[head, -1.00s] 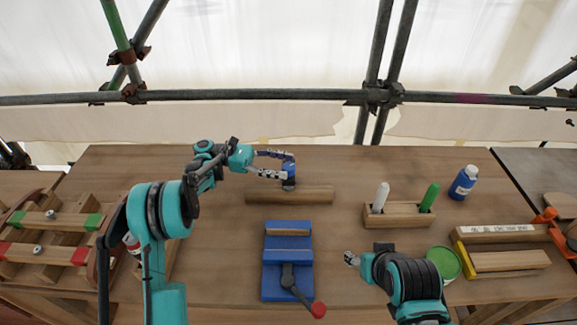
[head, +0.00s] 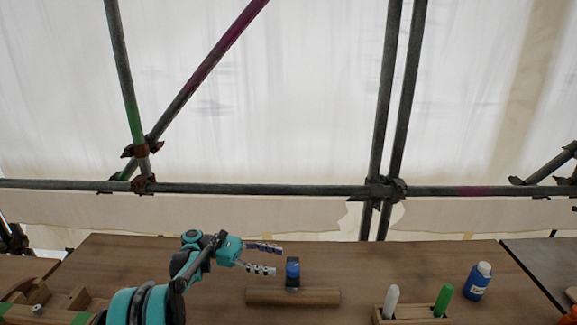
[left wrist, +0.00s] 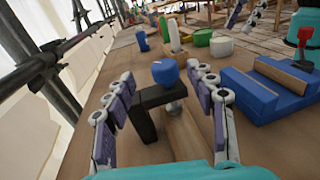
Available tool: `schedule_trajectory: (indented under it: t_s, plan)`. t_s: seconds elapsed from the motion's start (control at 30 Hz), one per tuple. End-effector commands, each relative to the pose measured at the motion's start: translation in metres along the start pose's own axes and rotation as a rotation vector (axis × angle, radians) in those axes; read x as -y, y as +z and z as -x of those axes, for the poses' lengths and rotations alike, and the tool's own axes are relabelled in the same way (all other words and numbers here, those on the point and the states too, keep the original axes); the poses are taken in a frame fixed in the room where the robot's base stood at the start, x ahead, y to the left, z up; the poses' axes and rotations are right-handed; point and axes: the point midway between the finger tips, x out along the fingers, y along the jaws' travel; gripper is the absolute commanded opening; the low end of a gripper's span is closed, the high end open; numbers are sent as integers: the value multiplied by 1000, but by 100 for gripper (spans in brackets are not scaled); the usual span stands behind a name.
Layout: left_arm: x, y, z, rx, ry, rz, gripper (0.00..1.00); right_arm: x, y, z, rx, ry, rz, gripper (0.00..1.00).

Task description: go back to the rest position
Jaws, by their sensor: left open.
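My left gripper (head: 268,259) is open and empty, pointing right above the back of the workbench. Its spread fingers also show in the left wrist view (left wrist: 163,92). Just beyond its fingertips is a blue rounded piece (head: 292,269) on a black bracket (left wrist: 146,110), by a wooden bar (head: 300,298). In the left wrist view the blue piece (left wrist: 165,72) shows between the fingers, with a gap on both sides. My right gripper is outside the head view. Pale finger-like parts and a teal part at the top right of the left wrist view are cut off and unclear.
A wooden holder (head: 415,316) carries a white and a green marker. A blue bottle (head: 477,282) stands to its right. A blue clamp block (left wrist: 262,92) shows in the left wrist view. Scaffold pipes (head: 270,188) run behind the bench (head: 130,258).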

Motion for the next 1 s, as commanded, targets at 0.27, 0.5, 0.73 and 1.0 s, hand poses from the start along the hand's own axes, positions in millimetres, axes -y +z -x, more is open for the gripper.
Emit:
schedule_trajectory:
  t_s: [0.27, 0.5, 0.73, 1.0]
  plan:
    - [31, 39, -35, -345, 98, -239, 56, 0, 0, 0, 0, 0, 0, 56]
    - [94, 42, -40, -718, 75, -527, 56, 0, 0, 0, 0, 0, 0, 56]
    - [171, 28, -21, -1085, -70, -835, 56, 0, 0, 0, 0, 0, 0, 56]
    - [260, -2, 19, -1479, -400, -1204, 56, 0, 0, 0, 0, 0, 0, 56]
